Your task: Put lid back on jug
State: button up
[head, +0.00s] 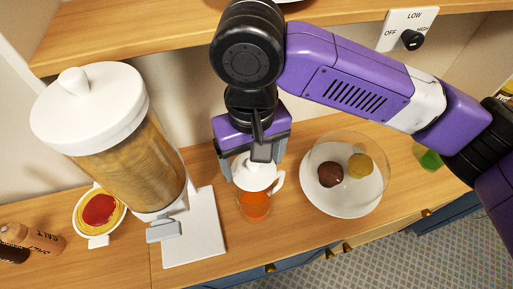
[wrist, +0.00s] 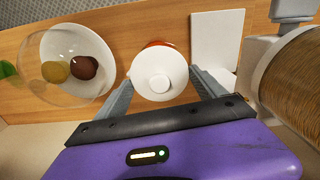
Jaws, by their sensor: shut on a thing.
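The jug (head: 255,207) is a small clear vessel with orange-red contents and a white handle at its right, standing on the wooden counter. A round white lid (head: 254,176) with a raised knob is directly over its mouth. My gripper (head: 253,168) reaches down from above and is shut on the lid, one finger at each side. In the wrist view the lid (wrist: 160,76) lies between the grey fingers, and only a thin orange-red edge of the jug (wrist: 155,44) shows past it. I cannot tell whether the lid touches the jug's rim.
A tall dispenser (head: 145,165) with a white base (head: 205,235) stands close at left, beside a bowl of red-topped food (head: 99,210) and bottles (head: 38,242). At right is a white plate (head: 340,205) under a clear dome. A shelf (head: 150,35) runs above.

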aim_at(254, 172)
jog(key=shift+d, duration=0.15)
notch_tip(254, 172, down, 4)
jog(key=b, duration=0.4)
jog(key=shift+f+b, duration=0.1)
jog(key=shift+b, duration=0.25)
jog(key=shift+f+b, duration=0.35)
jog(key=shift+f, duration=0.7)
jog(key=shift+p, duration=0.75)
jog(key=shift+f+p, duration=0.15)
jog(key=shift+p, duration=0.5)
dwell(1.6)
jog(key=o, duration=1.4)
